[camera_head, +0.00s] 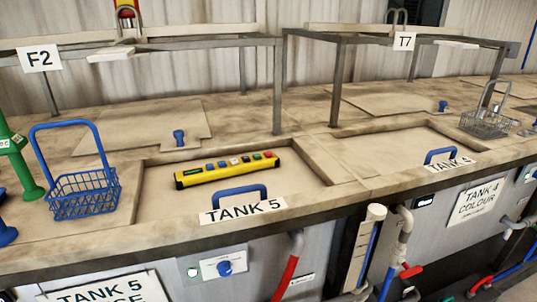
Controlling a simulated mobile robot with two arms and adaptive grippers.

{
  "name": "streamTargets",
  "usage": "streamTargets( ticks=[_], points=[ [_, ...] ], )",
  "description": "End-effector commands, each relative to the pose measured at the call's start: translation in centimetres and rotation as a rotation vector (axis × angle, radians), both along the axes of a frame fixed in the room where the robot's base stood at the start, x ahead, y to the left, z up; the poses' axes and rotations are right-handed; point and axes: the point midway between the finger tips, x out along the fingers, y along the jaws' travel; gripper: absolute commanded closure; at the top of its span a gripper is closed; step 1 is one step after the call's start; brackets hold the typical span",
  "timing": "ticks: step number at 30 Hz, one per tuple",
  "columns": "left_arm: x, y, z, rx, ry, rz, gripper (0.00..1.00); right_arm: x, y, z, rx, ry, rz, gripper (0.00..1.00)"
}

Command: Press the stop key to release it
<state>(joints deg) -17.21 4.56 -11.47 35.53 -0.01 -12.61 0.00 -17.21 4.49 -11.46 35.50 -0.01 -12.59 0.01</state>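A yellow control box (226,171) with black ends lies on the recessed lid of tank 5, behind the blue lid handle (239,191). It carries a row of several small coloured keys along its top. A red key (267,154) sits at its right end; it is too small to read a label or to tell whether it is pressed in. No hand or finger touches the box. Neither of my grippers shows in this view.
A blue wire basket (84,195) stands left of the tank 5 lid, beside a green post (17,160). A metal basket (486,122) stands at the right. Metal frames (278,85) rise behind the lids. A hook (127,20) hangs at the upper left.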

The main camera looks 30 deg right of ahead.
Motion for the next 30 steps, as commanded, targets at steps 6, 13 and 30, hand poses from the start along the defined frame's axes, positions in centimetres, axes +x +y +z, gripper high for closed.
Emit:
streamTargets(
  ticks=[6,13,30],
  points=[
    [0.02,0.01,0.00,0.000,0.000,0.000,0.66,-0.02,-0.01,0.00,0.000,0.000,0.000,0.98],
    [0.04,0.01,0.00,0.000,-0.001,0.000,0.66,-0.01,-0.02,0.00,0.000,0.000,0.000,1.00],
    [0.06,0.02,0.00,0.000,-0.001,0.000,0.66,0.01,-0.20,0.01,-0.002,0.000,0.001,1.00]
  ],
)
